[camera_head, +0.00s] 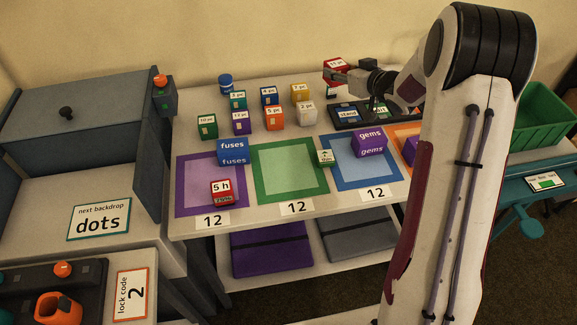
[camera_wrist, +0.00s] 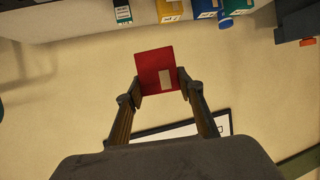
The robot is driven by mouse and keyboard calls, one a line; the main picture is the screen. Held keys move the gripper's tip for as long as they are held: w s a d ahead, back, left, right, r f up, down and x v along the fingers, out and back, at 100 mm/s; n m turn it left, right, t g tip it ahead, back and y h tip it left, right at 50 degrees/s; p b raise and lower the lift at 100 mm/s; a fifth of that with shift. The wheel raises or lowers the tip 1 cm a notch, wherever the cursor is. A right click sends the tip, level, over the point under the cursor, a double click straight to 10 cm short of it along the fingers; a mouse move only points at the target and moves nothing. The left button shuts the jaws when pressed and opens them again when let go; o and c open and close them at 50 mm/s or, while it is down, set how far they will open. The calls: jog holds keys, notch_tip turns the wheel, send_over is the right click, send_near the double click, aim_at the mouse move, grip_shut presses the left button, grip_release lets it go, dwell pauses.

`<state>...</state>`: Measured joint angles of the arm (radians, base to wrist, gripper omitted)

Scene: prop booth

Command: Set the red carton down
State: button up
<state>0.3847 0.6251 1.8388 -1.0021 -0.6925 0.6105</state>
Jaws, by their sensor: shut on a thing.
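The red carton (camera_wrist: 155,66) sits between the two fingers of my gripper (camera_wrist: 158,85) in the wrist view. My gripper is shut on it. In the head view the held red carton (camera_head: 336,64) shows at the back of the table, at the tip of my gripper (camera_head: 346,75), and appears to be above the table top. Its label is partly readable. A second red box (camera_head: 222,192), marked "5 h", stands on the purple-framed mat (camera_head: 182,187) at the front left of the table.
Several small coloured boxes stand at the back left of the table (camera_head: 190,135). A blue "fuses" box (camera_head: 233,152) and a purple "gems" box (camera_head: 369,143) stand near the mats. The green mat (camera_head: 289,168) is mostly clear. A dark panel (camera_head: 345,115) lies below my gripper.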

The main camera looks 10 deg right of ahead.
jog(key=s+a+f+n+g+y, duration=0.1)
jog(key=s+a+f+n+y, duration=0.1)
jog(key=s+a, duration=0.5)
jog(key=s+a+f+n+g+y, duration=0.2)
jog(key=s+a+f+n+y, duration=0.1)
jog(key=s+a, duration=0.5)
jog(key=shift+s+a+f+n+y, duration=0.3)
jog(key=shift+a+n+y, duration=0.2)
jog(key=shift+n+y, duration=0.2)
jog(key=shift+f+g, duration=0.1)
jog(key=shift+g, duration=0.2)
jog(key=shift+f, duration=2.9)
jog(key=shift+f, duration=0.1)
jog(key=shift+f, duration=2)
